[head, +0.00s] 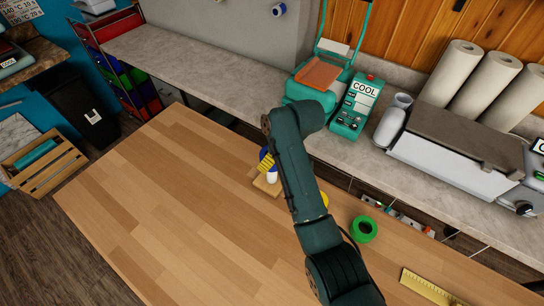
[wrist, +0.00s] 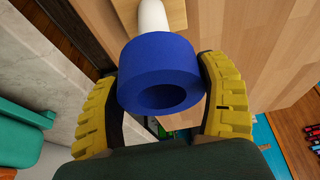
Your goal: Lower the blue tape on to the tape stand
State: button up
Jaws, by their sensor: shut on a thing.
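The blue tape (wrist: 160,62) is a thick ring held between the two yellow fingers of my gripper (wrist: 162,92). In the head view the blue tape (head: 264,150) is partly hidden by my gripper (head: 267,163). The tape stand has a white post (head: 272,177) on a wooden base (head: 262,187). In the wrist view the post (wrist: 153,17) shows past the tape's far edge, with a bit of the base (wrist: 177,12). No post shows in the tape's hole. The tape looks close to the post's upper part; whether they touch, I cannot tell.
A green tape roll (head: 364,229) lies on the wooden table (head: 150,200) to the right of my arm. A yellow thing (head: 325,199) is mostly hidden behind my arm. A yellow ruler (head: 430,287) lies near the front right. The table's left part is clear.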

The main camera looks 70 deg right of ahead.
jog(key=shift+f, duration=0.35)
jog(key=shift+f, duration=0.15)
dwell(0.3)
jog(key=shift+f, duration=0.25)
dwell(0.4)
jog(key=shift+f, duration=0.8)
jog(key=shift+f, duration=0.1)
jog(key=shift+f+b, duration=0.35)
jog(key=shift+f, duration=0.45)
